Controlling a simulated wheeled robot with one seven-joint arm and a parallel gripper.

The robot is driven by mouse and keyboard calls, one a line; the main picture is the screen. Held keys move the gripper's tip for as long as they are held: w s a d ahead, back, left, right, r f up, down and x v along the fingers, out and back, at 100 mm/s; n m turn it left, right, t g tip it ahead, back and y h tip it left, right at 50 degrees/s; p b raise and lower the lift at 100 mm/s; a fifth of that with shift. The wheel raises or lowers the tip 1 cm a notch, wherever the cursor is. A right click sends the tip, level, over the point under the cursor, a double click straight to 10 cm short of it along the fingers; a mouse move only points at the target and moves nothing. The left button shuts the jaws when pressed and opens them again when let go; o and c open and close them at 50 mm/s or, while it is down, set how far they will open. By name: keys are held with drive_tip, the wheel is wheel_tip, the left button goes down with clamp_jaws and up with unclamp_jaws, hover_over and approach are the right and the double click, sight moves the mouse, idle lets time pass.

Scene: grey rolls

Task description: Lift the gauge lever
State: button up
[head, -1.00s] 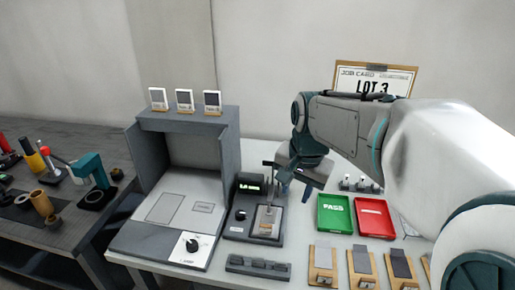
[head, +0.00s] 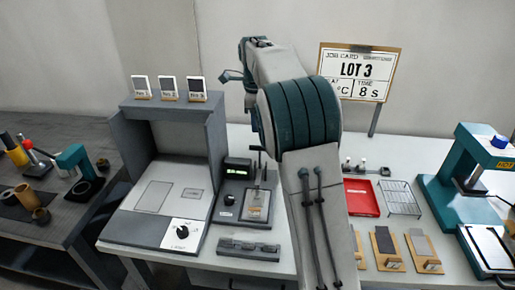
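The gauge (head: 229,213) is a dark box on the white table, with a small lit green display (head: 238,170) and a round knob.
A grey booth (head: 165,135) with a dial stands left of the gauge, and a slotted dark block (head: 247,249) in front. A red tray (head: 361,198), wire rack (head: 401,198), tan sample boards (head: 386,247) and a teal press (head: 470,160) are to the right.

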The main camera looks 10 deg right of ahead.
sight(257, 148)
drive_tip(key=f, duration=0.7)
drive_tip(key=w+f, duration=0.1)
drive_tip(key=f, duration=0.3)
drive_tip(key=shift+w+d+f, duration=0.1)
drive_tip(key=shift+d+f, duration=0.1)
drive_tip(key=shift+f, duration=0.15)
drive_tip(key=shift+c, duration=0.3)
clamp_jaws()
